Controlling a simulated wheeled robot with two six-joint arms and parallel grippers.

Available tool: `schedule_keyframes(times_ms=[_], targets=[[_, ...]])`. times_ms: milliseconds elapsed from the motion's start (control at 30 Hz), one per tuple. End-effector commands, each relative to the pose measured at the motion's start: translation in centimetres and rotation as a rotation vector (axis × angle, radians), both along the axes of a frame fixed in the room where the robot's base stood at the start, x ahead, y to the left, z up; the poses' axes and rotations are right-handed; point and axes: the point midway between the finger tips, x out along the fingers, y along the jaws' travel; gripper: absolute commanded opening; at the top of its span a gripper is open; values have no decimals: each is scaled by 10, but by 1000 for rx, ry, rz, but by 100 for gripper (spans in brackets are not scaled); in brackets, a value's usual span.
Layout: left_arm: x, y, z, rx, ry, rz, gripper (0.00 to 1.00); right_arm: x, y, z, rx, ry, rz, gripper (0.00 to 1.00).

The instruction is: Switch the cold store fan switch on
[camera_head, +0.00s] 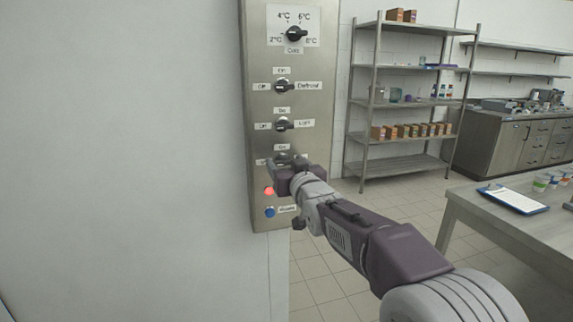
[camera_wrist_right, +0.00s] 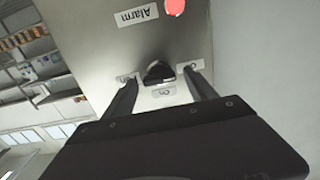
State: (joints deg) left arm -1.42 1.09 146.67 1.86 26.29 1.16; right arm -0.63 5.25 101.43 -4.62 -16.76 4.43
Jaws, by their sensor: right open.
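A steel control panel (camera_head: 262,140) carries a column of black rotary switches. My right gripper (camera_head: 285,164) is at the lowest switch (camera_head: 283,157), which has an "On" label above it; its right-hand label is hidden by the gripper. In the right wrist view the black knob (camera_wrist_right: 158,72) lies between the two open fingers (camera_wrist_right: 160,78), one on each side, with a gap visible to each. Which way the knob points is unclear. The fan name is not legible on any label. My left gripper is not in view.
Above are a temperature dial (camera_head: 294,33), the Defrost switch (camera_head: 283,87) and another switch (camera_head: 283,124). Below are a red light (camera_head: 268,191) and a blue button (camera_head: 270,212). A plain wall (camera_head: 120,150) is at left; shelving (camera_head: 400,165) and a table (camera_head: 465,205) stand right.

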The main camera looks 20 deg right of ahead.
Motion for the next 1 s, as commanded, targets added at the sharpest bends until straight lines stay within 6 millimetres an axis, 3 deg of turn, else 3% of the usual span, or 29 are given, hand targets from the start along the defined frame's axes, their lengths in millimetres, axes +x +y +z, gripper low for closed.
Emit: schedule_keyframes(times_ms=[200,433,733,1000], targets=[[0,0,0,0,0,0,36,1,0,0,0,0,0,65],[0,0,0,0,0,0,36,0,0,0,0,0,0,3],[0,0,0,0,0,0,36,0,0,0,41,2,0,3],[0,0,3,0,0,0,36,0,-1,-1,219,10,0,3]])
